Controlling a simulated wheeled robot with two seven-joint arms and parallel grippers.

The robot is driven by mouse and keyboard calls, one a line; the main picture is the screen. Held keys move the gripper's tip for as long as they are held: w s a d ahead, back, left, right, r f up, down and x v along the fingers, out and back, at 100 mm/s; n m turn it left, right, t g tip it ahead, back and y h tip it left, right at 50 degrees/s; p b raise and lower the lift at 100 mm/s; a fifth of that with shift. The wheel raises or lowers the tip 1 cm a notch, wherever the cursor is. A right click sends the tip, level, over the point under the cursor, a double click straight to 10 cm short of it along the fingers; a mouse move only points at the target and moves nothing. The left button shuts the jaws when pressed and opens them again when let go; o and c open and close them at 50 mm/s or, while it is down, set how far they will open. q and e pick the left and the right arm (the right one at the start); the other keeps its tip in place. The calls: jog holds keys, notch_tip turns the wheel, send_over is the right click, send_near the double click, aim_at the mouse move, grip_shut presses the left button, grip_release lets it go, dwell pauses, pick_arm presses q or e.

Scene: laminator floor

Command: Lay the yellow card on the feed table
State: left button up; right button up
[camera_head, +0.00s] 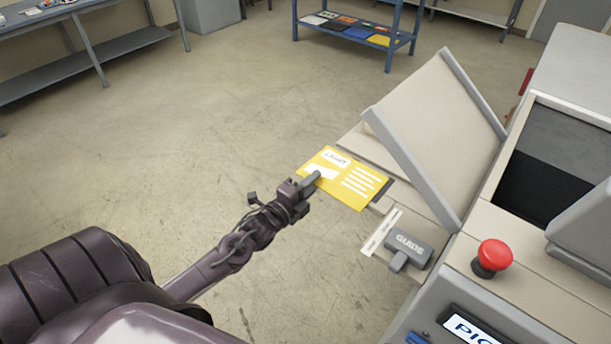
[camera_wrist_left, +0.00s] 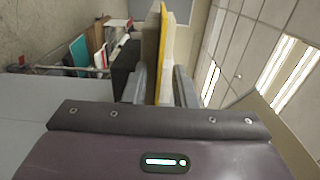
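The yellow card (camera_head: 352,184), printed with white text boxes and lines, is in my left gripper (camera_head: 312,183) in the head view. The gripper is shut on the card's left edge. In the left wrist view the yellow card (camera_wrist_left: 162,50) shows edge-on between the two grey fingers (camera_wrist_left: 160,88). The card lies flat over the left end of the beige feed table (camera_head: 366,152) of the machine. I cannot tell whether it touches the table. A dark strip shows beside the card's right edge. My right gripper is not in view.
A grey block marked GUIDE (camera_head: 408,247) sits on the machine, in front of the card. A raised sloping panel (camera_head: 437,130) stands right of the card. A red button (camera_head: 493,256) is further right. A blue rack (camera_head: 352,30) with coloured sheets stands behind. The floor between is clear.

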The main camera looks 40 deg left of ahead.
pick_arm(q)
jog(key=s+a+b, duration=0.1)
jog(key=s+b, duration=0.1)
jog(key=s, duration=1)
jog(key=s+a+f+n+g+y, duration=0.1)
jog(key=s+f+n+g, duration=0.2)
jog(key=f, duration=0.7)
jog(key=s+f+n+g+y, duration=0.1)
jog(key=s+f+n+g, duration=0.15)
jog(key=f, duration=0.75)
jog(key=s+a+f+n+g+y, duration=0.1)
jog(key=s+f+n+g, duration=0.2)
jog(key=f, duration=0.7)
jog(key=s+d+f+n+g, duration=0.4)
jog(key=s+d+f, duration=0.2)
jog(key=s+f, duration=0.4)
jog(key=s+d+f+n+g+h, duration=0.1)
jog(key=s+d+f+n+g, duration=0.3)
jog(key=s+d+f, duration=0.3)
jog(key=s+f, duration=0.3)
jog(key=s, duration=0.2)
jog(key=shift+s, duration=0.3)
jog(key=shift+g, duration=0.25)
